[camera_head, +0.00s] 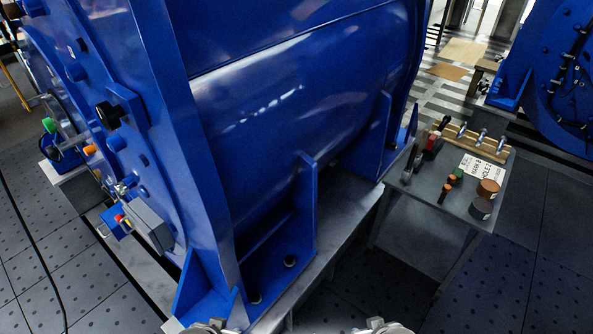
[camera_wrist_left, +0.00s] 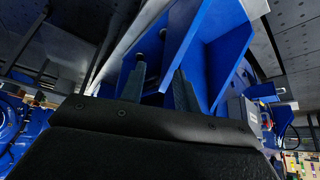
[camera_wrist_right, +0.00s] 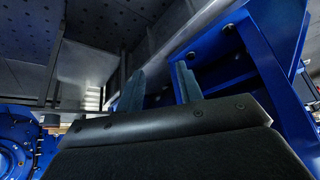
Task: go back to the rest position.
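My left gripper (camera_wrist_left: 158,88) shows in the left wrist view with its two fingers apart and nothing between them. My right gripper (camera_wrist_right: 158,85) shows in the right wrist view, also with fingers apart and empty. In the head view only small grey parts of my arms show at the bottom edge; the fingers are out of that view. Both grippers are near the blue motor (camera_head: 300,110), whose blue foot brackets fill much of both wrist views behind the fingers. I cannot tell the exact gaps.
The motor stands on a grey plinth (camera_head: 335,215). To its right is a small table (camera_head: 415,183) with tools, a sign (camera_head: 472,170), orange-topped pieces and round discs (camera_head: 487,188). Another blue machine (camera_head: 545,60) stands at back right. The dark floor (camera_head: 530,260) is open at lower right.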

